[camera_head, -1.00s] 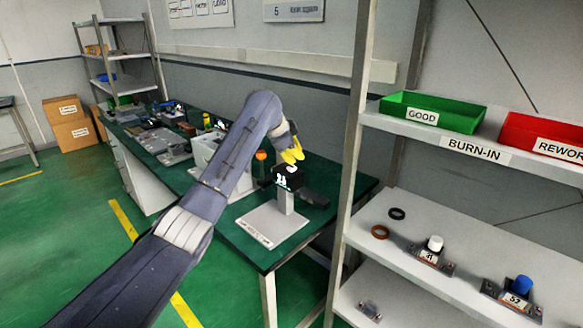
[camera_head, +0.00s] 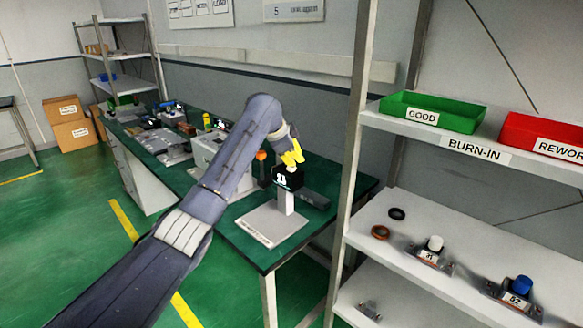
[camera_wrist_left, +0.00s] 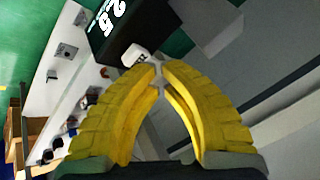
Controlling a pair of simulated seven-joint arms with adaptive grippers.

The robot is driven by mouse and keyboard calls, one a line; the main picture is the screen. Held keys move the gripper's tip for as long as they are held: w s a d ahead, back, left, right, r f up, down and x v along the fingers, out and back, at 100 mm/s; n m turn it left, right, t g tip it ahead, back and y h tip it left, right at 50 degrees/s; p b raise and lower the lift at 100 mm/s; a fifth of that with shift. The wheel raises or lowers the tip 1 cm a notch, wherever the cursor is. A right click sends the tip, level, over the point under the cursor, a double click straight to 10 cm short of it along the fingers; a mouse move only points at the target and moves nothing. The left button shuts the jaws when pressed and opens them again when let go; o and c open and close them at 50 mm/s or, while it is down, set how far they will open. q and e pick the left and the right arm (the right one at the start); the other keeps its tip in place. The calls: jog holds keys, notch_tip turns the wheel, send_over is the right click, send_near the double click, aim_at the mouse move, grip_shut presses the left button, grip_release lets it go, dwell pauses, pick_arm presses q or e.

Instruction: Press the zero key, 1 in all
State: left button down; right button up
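A black display head (camera_head: 287,178) with white digits stands on a white post above a pale base plate (camera_head: 271,225) on the green bench. A white key (camera_wrist_left: 137,55) sits on the edge of the display head (camera_wrist_left: 130,30) in the left wrist view; any marking on it is unreadable. My left gripper (camera_head: 292,160), with yellow fingers, is just above the display head in the head view. In the left wrist view its fingertips (camera_wrist_left: 160,68) come together close beside the white key, and nothing shows between them. Whether they touch the key is unclear. My right gripper is not in view.
A light instrument box (camera_head: 208,150) and several small devices stand farther along the bench. A shelf upright (camera_head: 352,150) rises right of the display. The shelf holds a green bin (camera_head: 430,112), a red bin (camera_head: 545,135) and small fixtures below.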

pick_arm(q)
jog(key=shift+f, duration=0.4)
dwell(0.3)
jog(key=shift+r, duration=1)
notch_tip(320, 180, up, 5)
dwell(0.9)
dwell(0.4)
